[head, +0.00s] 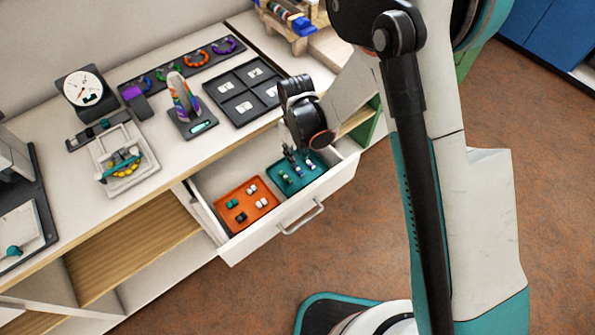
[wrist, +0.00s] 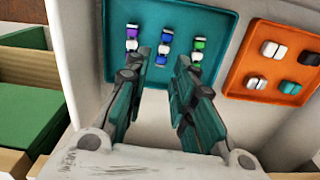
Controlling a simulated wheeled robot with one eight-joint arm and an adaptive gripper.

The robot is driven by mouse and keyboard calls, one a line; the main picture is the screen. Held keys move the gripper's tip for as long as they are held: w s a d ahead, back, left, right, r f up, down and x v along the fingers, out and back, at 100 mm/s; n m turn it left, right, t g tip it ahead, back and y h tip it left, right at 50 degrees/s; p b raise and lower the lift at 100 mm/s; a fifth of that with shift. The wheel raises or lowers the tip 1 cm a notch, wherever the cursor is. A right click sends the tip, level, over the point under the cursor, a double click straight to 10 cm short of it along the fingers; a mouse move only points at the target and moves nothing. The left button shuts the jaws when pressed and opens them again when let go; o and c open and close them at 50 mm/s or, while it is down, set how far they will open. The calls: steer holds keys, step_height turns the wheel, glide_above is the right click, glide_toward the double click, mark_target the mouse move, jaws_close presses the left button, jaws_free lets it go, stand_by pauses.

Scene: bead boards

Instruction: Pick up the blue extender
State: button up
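The blue extender (wrist: 166,38) lies in the teal tray (wrist: 222,28), in the middle of a row. It is a small piece with blue and light parts. A purple extender (wrist: 132,32) lies to its left and a green extender (wrist: 199,44) to its right in the wrist view. My gripper (wrist: 160,62) is open and empty, its two teal fingers on either side of the blue extender's line of sight. I cannot tell how high above the tray the fingers are. In the head view my gripper (head: 291,156) is over the teal tray (head: 318,166), partly covering it.
The tray sits in an open white drawer (head: 262,226). The drawer walls stand close around the trays. A countertop above holds a dark compartment tray (head: 240,92), a dial (head: 84,90) and other boards.

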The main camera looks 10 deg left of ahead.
mark_target(298, 170)
step_height(298, 170, down, 5)
steer(key=b, duration=0.3)
steer(key=shift+s+a+f, duration=0.1)
steer(key=shift+f, duration=0.05)
steer(key=c, duration=0.5)
